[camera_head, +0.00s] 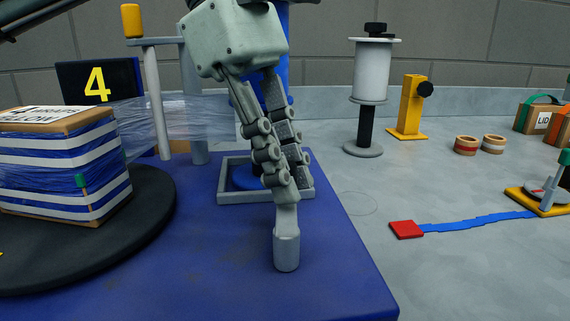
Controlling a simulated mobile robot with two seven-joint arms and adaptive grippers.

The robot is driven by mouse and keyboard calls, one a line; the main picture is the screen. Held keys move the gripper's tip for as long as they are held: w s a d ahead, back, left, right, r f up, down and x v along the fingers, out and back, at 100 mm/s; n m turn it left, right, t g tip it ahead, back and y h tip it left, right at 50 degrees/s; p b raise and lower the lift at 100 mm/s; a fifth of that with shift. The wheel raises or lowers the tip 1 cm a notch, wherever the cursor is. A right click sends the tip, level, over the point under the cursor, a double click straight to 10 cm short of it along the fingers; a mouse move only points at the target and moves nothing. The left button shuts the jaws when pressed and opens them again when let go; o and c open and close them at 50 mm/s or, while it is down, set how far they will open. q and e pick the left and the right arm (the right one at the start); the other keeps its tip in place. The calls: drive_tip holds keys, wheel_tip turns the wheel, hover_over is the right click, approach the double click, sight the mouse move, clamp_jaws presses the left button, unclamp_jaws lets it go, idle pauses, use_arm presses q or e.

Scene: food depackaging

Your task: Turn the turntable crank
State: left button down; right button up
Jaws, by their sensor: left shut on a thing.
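The black round turntable (140,225) sits at the left on a blue base (230,270). A box wrapped in blue and white bands (65,165) stands on it. My left gripper (287,185) points down in the middle, its fingers closed together on the top of a grey upright handle-like piece (286,248) with a thick round lower end. I cannot tell how this piece joins the base. A yellow knob (131,20) sits on a grey bar at the upper left; my gripper is apart from it. My right gripper is not in view.
Clear film (150,122) stretches from the box toward grey posts (196,100). A grey square frame (230,196) lies behind my gripper. A white roll on a stand (371,75), a yellow stand (410,105), tape rolls (466,145) and a red block (406,229) are on the grey table at right.

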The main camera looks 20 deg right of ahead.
use_arm(q)
drive_tip(key=c, duration=1.4)
unclamp_jaws()
drive_tip(key=shift+c, duration=0.2)
